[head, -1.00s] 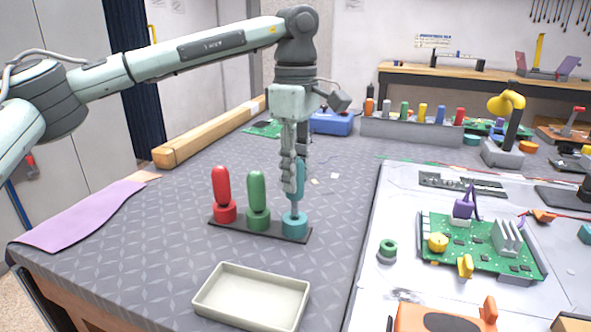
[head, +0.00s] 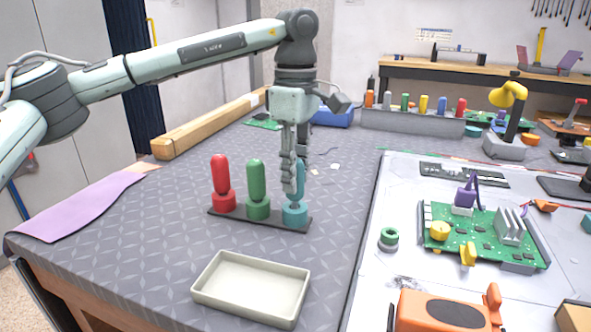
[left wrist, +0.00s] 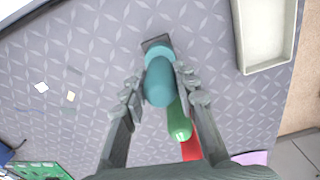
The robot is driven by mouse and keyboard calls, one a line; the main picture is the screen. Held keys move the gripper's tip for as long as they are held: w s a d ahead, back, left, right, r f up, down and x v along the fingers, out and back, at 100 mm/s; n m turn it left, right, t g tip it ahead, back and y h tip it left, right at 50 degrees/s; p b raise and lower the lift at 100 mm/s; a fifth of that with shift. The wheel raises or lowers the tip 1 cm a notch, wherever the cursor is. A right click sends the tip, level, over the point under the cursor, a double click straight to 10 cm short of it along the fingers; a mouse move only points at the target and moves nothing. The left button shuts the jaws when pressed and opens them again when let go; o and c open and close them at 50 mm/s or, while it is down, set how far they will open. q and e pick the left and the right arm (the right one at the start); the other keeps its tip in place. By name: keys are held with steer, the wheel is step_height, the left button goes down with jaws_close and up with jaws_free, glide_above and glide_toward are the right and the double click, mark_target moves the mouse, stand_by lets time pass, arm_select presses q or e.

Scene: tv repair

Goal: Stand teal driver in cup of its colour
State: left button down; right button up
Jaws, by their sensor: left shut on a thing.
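The teal driver (left wrist: 159,82) is upright between the fingers of my left gripper (head: 294,182), which is shut on its handle. In the head view the fingers hide much of the handle. The driver's lower end is at the teal cup (head: 295,214), the rightmost cup on a dark base strip (head: 262,221). The handle sits low, close above the cup's rim; how deep its tip is I cannot see. A red driver (head: 220,174) stands in the red cup and a green driver (head: 257,180) in the green cup. My right gripper is not in view.
A cream tray (head: 250,309) lies in front of the cups. A light work mat with a green circuit board (head: 483,240) is on the right. A purple cloth (head: 80,208) lies left. A grey rack of several drivers (head: 413,122) stands behind.

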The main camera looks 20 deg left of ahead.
arm_select(q)
steer(key=shift+f+b, duration=0.3)
steer(key=shift+f, duration=0.25)
steer(key=c, duration=1.1)
jaws_free()
step_height(320, 180, up, 12)
